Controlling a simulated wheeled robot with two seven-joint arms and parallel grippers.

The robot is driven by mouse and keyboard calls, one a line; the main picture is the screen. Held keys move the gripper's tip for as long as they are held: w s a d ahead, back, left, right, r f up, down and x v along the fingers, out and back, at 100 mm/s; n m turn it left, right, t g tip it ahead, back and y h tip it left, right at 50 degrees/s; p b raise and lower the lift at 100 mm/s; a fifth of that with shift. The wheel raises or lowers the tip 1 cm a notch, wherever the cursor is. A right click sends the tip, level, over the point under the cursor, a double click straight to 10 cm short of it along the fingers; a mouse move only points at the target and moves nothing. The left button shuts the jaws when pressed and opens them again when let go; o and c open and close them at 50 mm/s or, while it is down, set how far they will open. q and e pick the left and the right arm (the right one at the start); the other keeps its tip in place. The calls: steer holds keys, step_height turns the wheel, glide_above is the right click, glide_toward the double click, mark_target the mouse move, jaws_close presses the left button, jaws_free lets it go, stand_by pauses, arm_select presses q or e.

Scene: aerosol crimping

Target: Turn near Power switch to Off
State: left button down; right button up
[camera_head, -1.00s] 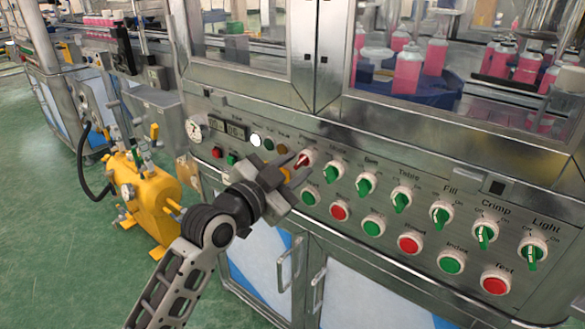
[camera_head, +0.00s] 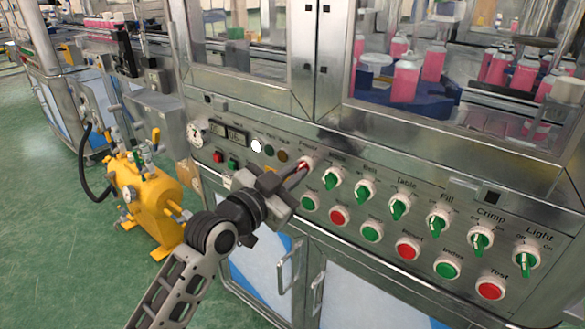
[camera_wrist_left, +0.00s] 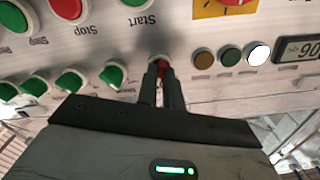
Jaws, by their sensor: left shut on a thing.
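The Power switch (camera_head: 306,161) is a red knob on a white round base, at the left end of the row of knobs on the steel panel. My left gripper (camera_head: 298,176) reaches it from the lower left and is shut on the red knob. In the left wrist view the two dark fingers (camera_wrist_left: 161,88) stand close together on either side of the red knob (camera_wrist_left: 162,67). The fingers hide most of the knob, so its exact pointing direction cannot be read. My right gripper is not in view.
Green rotary switches (camera_head: 333,180) continue to the right along the panel, with green and red push buttons (camera_head: 338,217) below. Small lamps (camera_head: 256,146) and a display (camera_head: 228,133) are to the left. A yellow tank (camera_head: 146,195) stands on the floor at left.

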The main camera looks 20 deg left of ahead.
arm_select(q)
steer(key=shift+r+n+p, duration=0.25)
steer(key=shift+n+p, duration=0.6)
steer(key=shift+n, duration=0.05)
steer(key=shift+n+p, duration=0.8)
steer(key=shift+n, duration=0.1)
steer(key=n+p, duration=0.2)
steer(key=shift+f+n, duration=0.1)
steer(key=shift+n, duration=0.2)
steer(key=shift+n+p, duration=0.4)
steer(key=shift+n, duration=0.4)
steer(key=shift+f+n+p, duration=0.1)
steer(key=shift+n+p, duration=0.45)
steer(key=shift+n, duration=0.55)
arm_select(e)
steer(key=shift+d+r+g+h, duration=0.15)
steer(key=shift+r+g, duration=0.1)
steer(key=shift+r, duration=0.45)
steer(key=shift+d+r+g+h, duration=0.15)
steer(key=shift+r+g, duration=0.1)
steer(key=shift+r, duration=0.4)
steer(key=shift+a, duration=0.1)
arm_select(q)
steer(key=c, duration=1.5)
jaws_free()
steer(key=shift+c, duration=0.2)
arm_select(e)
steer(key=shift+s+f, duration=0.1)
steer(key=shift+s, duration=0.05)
